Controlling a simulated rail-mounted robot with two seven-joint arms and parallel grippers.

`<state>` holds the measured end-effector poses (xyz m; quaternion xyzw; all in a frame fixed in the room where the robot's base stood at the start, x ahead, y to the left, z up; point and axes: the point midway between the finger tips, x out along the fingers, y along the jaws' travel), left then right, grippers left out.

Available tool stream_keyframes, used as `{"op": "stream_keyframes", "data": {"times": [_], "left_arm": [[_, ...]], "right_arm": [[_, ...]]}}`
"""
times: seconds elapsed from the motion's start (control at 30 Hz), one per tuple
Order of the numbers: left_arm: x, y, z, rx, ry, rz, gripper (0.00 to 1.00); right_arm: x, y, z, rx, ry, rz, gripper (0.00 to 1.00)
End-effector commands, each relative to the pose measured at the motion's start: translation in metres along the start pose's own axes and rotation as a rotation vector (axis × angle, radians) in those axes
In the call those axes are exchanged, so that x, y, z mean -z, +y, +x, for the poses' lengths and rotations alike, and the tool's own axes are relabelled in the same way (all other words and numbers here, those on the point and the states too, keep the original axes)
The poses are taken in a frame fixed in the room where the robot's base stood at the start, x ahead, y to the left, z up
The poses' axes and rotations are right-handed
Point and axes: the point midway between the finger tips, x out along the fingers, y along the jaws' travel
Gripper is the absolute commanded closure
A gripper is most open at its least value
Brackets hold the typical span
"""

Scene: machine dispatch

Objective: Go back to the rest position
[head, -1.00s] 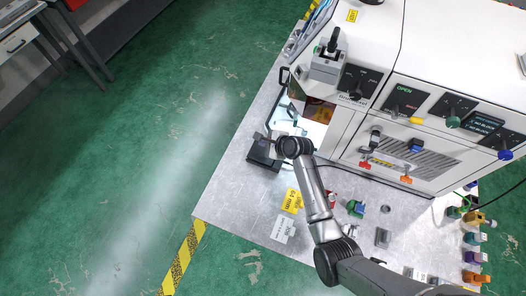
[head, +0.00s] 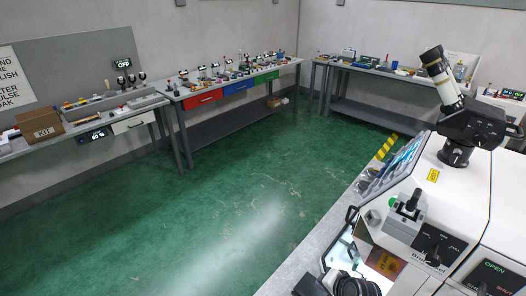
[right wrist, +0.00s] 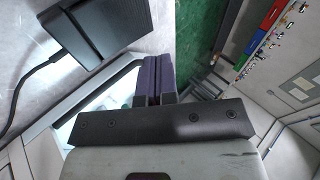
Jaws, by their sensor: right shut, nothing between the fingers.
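My right gripper (right wrist: 153,72) shows in the right wrist view with its two dark fingers together and nothing between them. A black box (right wrist: 98,28) with a cable lies on the grey surface beyond the fingertips and to the left, apart from them. My left gripper is in neither view.
The machine's lit opening (right wrist: 115,88) lies close beside the fingers in the right wrist view. A microscope (head: 455,110) stands on the machine. Workbenches (head: 235,83) line the far walls. The green floor (head: 210,220) between is clear.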

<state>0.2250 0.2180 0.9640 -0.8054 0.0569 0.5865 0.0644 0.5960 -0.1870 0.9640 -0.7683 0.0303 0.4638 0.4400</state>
Motion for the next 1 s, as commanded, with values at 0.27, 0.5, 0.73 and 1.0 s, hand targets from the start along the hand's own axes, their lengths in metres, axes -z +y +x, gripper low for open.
{"op": "stream_keyframes", "data": {"times": [0.27,0.5,0.73,1.0], "left_arm": [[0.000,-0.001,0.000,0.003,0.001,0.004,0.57],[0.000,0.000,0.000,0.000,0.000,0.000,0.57],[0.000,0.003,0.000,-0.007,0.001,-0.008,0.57],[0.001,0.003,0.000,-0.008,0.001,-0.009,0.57]], "right_arm": [[-0.006,-0.021,-0.128,-0.183,0.176,-0.780,1.00],[-0.094,0.046,-0.199,-0.322,0.180,-0.940,1.00],[-0.169,0.115,-0.211,-0.380,0.002,-0.970,1.00],[-0.230,0.184,-0.221,-0.457,-0.202,-0.941,1.00]]}}
